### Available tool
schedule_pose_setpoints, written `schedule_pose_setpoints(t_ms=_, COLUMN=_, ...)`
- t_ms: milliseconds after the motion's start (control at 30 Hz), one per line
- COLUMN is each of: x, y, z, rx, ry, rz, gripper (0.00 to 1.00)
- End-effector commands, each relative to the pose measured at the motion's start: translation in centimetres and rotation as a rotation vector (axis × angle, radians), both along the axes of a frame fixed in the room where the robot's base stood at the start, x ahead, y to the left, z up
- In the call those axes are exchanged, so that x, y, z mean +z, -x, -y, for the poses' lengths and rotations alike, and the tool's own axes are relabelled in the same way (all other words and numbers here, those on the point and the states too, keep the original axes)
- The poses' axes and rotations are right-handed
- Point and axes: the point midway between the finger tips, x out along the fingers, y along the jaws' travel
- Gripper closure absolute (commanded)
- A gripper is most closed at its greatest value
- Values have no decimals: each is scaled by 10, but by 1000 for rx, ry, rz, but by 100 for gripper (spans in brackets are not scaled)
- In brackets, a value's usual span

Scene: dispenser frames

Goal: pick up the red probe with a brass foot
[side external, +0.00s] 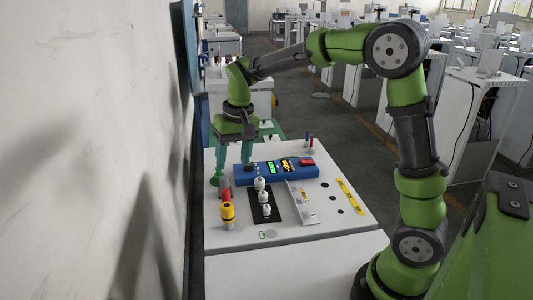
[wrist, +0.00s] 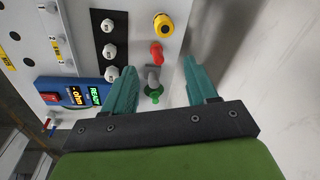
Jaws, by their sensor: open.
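A red upright piece (wrist: 157,52) stands on the panel in the wrist view, in a row between a yellow knob and a grey piece. It also shows in the side view (side external: 226,195), behind the yellow knob. Its foot is too small to make out, so I cannot tell whether it is brass. Small thin red and blue pieces (side external: 308,140) stand at the back right of the panel; their feet are also unclear. My gripper (side external: 233,168) points down, open and empty, over the panel's left side. In the wrist view, its teal fingers (wrist: 160,68) straddle the row near the grey piece.
A grey piece (wrist: 152,76) and a green one (wrist: 154,95) stand beside the red piece, near my fingers. A yellow knob (side external: 228,212) stands in front. A blue meter (side external: 277,172) and white knobs on a black strip (side external: 278,207) are to the right. A wall rises at left.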

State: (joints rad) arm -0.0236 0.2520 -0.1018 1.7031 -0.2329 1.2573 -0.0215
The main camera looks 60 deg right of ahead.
Motion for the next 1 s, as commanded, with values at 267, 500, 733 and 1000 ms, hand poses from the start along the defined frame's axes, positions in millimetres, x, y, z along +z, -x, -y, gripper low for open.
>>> schedule_pose_setpoints(t_ms=267, x=-21, y=-61, z=20, rx=-54, ry=67, rz=-118, gripper=43)
schedule_pose_setpoints(t_ms=500, x=-21, y=-60, z=19, rx=-75, ry=63, rz=-136, gripper=43)
schedule_pose_setpoints(t_ms=733, x=-71, y=-60, z=19, rx=-74, ry=63, rz=-136, gripper=43)
schedule_pose_setpoints(t_ms=1000, x=-117, y=-60, z=20, rx=-75, ry=63, rz=-133, gripper=43)
